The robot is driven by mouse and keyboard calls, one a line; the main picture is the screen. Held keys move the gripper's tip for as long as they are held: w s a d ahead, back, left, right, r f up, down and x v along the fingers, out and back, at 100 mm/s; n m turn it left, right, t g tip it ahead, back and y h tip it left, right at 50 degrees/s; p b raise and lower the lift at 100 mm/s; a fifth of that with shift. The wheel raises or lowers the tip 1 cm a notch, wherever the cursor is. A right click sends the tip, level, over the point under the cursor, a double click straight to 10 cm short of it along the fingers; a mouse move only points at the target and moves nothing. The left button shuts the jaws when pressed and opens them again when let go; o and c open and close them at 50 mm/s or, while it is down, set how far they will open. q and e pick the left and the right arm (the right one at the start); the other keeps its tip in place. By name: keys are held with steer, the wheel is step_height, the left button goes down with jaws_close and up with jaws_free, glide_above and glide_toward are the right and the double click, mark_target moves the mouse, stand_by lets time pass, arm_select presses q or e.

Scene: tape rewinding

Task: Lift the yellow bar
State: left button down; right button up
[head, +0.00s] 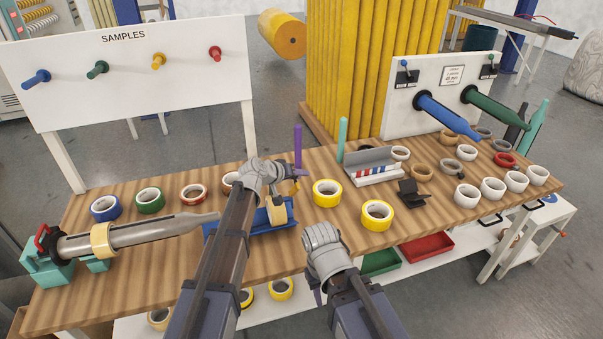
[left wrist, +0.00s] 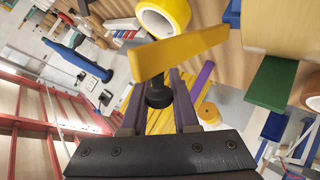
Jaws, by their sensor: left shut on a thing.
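The yellow bar (left wrist: 180,52) is a flat, plain yellow strip. In the left wrist view it lies across the front of my left gripper (left wrist: 158,93), slightly slanted. A black knob (left wrist: 158,94) under the bar sits between the two purple-edged fingers, which are shut on it.
Yellow tape rolls (head: 327,188) lie right of my left gripper. A grey spindle (head: 150,231) lies at left. Several white rolls (head: 467,195) crowd the right end.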

arm_select(q)
steer(key=shift+w+a+r+n+g+p, duration=0.1)
steer(key=shift+w+a+n+g+p, duration=0.15)
steer(key=shift+w+g+p, duration=0.3)
steer(key=shift+w+a+r+n+g+p, duration=0.15)
steer(key=shift+w+n+g+p, duration=0.15)
steer(key=shift+w, duration=0.35)
steer(key=c, duration=0.9)
jaws_free()
steer(key=shift+f, duration=0.1)
steer(key=shift+c, duration=0.2)
steer(key=p+v, duration=0.5)
steer(key=v, duration=0.2)
steer(key=shift+a+r, duration=0.25)
steer(key=shift+a, duration=0.05)
steer(key=shift+s, duration=0.1)
